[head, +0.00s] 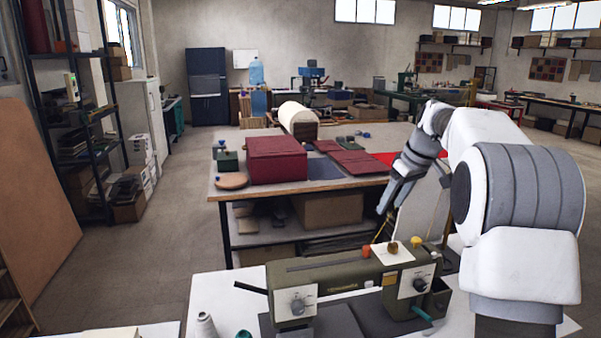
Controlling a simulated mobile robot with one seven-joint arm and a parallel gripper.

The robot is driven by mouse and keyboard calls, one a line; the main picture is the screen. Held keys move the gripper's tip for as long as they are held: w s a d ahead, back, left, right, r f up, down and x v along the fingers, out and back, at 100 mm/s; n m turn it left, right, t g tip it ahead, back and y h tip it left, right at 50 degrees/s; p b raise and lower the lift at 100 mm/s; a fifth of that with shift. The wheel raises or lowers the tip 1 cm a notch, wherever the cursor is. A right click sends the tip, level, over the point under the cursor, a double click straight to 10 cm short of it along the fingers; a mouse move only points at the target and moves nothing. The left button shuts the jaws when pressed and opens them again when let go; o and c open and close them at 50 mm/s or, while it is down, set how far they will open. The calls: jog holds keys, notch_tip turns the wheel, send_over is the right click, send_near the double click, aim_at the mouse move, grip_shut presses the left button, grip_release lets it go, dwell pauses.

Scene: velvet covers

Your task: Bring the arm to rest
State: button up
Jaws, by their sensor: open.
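My arm stands at the right of the head view, its white and grey links bent over and hanging down on the near side of the work table (350,186). My gripper (383,213) is at the low end of the arm, in front of the table's right part. It is open, with nothing seen between its fingers, though it is small in the picture. A dark red velvet box (277,160) stands on the table left of my gripper. Dark red covers (355,162) and a bright red cloth (400,158) lie flat beside it, the cloth partly behind my arm.
An olive sewing machine (345,283) stands on a white table (225,290) in the near foreground, below my gripper. A grey thread cone (205,327) stands at its left. A shelf rack (85,130) is at the left. Floor (160,230) is clear between rack and work table.

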jog(key=s+a+r+m+t+h, duration=0.1)
jog(key=s+a+r+m, duration=0.2)
jog(key=s, duration=0.7)
jog(key=s+a+r, duration=0.2)
jog(key=s+a, duration=0.3)
jog(key=s, duration=0.5)
jog(key=s+f+m, duration=0.1)
jog(key=s+f, duration=0.1)
jog(key=s, duration=0.4)
jog(key=s+a+f+m, duration=0.1)
jog(key=s+f, duration=0.2)
jog(key=s, duration=0.3)
jog(key=s+a+f+m+h, duration=0.1)
jog(key=s+f, duration=0.1)
jog(key=s, duration=0.4)
jog(key=shift+a+f+t, duration=0.15)
jog(key=shift+f+t, duration=0.2)
jog(key=shift+t, duration=0.05)
